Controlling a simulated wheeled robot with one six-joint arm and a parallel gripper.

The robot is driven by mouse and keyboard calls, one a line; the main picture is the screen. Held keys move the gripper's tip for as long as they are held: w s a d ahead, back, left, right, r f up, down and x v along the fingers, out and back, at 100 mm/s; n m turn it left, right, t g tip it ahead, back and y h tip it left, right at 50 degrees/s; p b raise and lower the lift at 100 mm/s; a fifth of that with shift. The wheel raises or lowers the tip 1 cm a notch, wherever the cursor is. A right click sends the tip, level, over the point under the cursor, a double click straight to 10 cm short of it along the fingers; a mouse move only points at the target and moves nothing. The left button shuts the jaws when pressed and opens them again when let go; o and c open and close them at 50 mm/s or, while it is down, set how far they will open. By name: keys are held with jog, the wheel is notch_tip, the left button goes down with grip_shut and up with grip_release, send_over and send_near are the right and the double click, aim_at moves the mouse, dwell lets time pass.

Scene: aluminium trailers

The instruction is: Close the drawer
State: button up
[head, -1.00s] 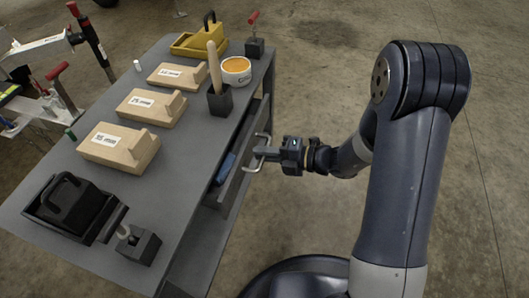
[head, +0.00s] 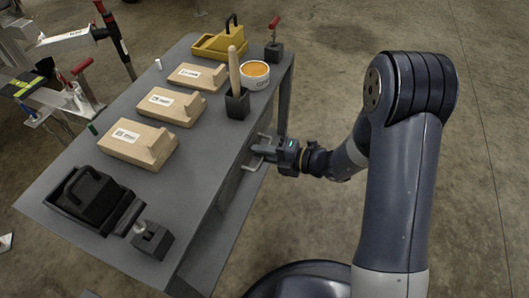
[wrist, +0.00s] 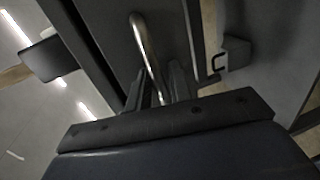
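The drawer is under the grey workbench top, on the bench's right side. Its front (wrist: 108,35) fills the upper middle of the wrist view. In the head view the drawer sits in close to the bench edge, and its inside is hidden by the top. The drawer handle (wrist: 146,45) is a bent metal bar, also visible in the head view (head: 250,166). My gripper (head: 262,148) is at the handle. In the wrist view its two fingers (wrist: 161,88) lie close on either side of the bar and look shut on it.
The workbench top (head: 205,150) holds several wooden blocks, a cup, a dark holder with a stick, a yellow tray (head: 215,45) and a black tray (head: 95,200). A metal frame with clamps stands at left. The concrete floor at right is clear.

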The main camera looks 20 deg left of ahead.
jog(key=shift+o, duration=0.2)
jog(key=shift+d, duration=0.1)
jog(key=p+v, duration=0.3)
jog(key=v, duration=0.7)
jog(key=shift+d+p, duration=0.3)
jog(key=shift+d, duration=0.05)
jog(key=shift+s, duration=0.15)
jog(key=b+x, duration=0.3)
jog(key=x, duration=0.7)
jog(key=shift+a+b, duration=0.3)
jog(key=shift+b, duration=0.05)
jog(key=shift+d, duration=0.25)
jog(key=shift+r+p, duration=0.15)
jog(key=shift+p, duration=0.15)
